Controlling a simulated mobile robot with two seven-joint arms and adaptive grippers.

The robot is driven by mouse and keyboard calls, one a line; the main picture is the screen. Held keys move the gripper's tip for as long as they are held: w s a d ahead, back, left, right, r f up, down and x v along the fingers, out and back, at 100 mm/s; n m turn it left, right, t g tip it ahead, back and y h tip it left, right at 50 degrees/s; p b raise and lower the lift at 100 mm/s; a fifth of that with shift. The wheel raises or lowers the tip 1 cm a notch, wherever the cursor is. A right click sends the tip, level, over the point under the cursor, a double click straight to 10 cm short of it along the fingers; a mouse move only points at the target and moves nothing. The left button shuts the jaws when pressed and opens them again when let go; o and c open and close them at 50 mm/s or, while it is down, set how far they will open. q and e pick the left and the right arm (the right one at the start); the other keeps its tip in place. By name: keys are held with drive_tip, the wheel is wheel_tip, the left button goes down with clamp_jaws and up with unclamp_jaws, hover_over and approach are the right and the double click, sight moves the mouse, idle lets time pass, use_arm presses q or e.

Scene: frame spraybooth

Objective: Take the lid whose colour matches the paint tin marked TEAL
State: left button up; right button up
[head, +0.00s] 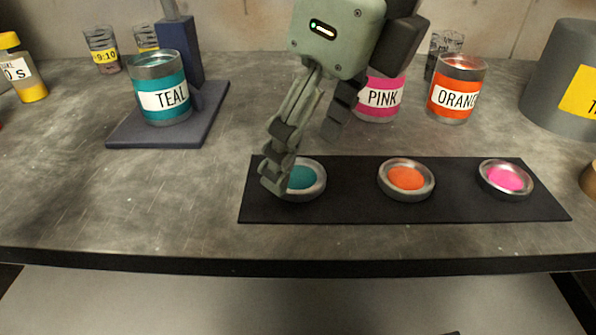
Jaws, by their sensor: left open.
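The paint tin marked TEAL (160,88) stands upright on a dark stand base at the left. The teal lid (307,181) lies on the left part of a black mat (350,208), with its left side hidden behind a finger. An orange lid (406,178) lies at the mat's middle and a pink lid (506,179) at its right. My left gripper (302,160) is open, with one finger at the teal lid's left edge and the other up behind it. I cannot tell if it touches the lid. My right gripper is not in view.
The PINK tin (379,98) stands behind my gripper, beside the ORANGE tin (457,88). A large grey container (565,75) is at the right. A yellow-capped bottle (22,70) is at the far left. The table's front left is clear.

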sight(299, 179)
use_arm(q)
drive_tip(key=x, duration=0.2)
drive_tip(key=shift+w+a+f, duration=0.1)
drive_tip(key=shift+a+f, duration=0.05)
drive_tip(key=shift+f, duration=0.2)
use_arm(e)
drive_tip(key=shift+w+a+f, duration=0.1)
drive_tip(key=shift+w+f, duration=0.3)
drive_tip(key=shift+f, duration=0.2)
use_arm(q)
drive_tip(key=shift+c, duration=0.2)
drive_tip(key=c, duration=1)
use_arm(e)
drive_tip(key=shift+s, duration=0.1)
use_arm(q)
drive_tip(key=shift+r, duration=0.15)
